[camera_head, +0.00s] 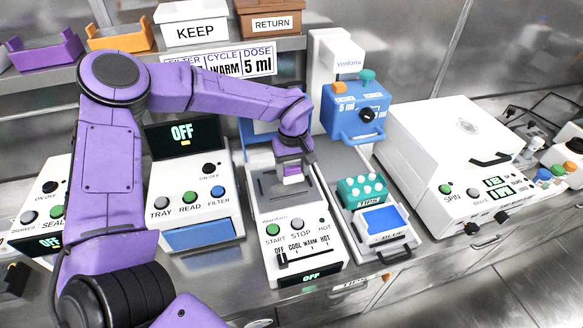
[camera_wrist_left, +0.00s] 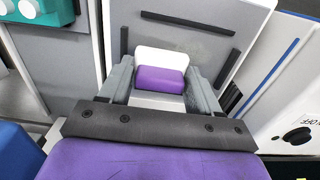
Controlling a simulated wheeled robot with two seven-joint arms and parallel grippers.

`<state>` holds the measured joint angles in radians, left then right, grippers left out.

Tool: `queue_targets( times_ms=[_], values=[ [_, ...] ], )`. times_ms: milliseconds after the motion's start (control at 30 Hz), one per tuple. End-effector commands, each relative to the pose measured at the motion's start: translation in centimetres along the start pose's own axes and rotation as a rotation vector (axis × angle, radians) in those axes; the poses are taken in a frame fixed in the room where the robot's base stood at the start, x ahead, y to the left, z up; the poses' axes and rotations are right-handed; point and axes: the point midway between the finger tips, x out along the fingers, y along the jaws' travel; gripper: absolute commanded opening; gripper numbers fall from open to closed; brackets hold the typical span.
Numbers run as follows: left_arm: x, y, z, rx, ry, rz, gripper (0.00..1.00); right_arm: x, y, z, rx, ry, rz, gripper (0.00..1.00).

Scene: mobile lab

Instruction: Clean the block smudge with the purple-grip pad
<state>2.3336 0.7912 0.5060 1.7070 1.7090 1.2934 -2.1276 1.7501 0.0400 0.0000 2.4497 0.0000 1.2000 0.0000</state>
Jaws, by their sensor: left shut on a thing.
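My left gripper (camera_head: 291,168) reaches down over the white machine with START and STOP buttons (camera_head: 301,241). It is shut on the purple-grip pad, whose purple grip (camera_wrist_left: 160,79) and white pad part (camera_wrist_left: 160,57) show between the two grey fingers in the left wrist view. The machine's grey block surface (camera_wrist_left: 228,17) lies beneath and ahead of the pad, framed by short black bars. A faint darker patch on it may be the smudge, but I cannot tell its outline. Whether the pad touches the surface is unclear. My right gripper is out of view.
A rack with teal top (camera_head: 362,189) and a blue-topped tray (camera_head: 384,221) stand right of the machine. A white SPIN machine (camera_head: 447,150) is further right. The READ machine (camera_head: 194,203) is close on the left. A shelf with KEEP (camera_head: 195,32) and RETURN (camera_head: 271,23) bins runs behind.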

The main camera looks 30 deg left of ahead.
Motion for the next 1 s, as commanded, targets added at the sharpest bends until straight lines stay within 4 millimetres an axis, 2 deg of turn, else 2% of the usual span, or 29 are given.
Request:
queue_targets(
  times_ms=[900,1000],
  values=[
    [1.9,0.0,0.0,0.000,-0.001,0.000,0.38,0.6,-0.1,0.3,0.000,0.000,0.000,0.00],
    [1.6,-0.3,0.0,-0.001,-0.001,0.000,0.38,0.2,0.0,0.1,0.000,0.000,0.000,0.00]
  ],
)
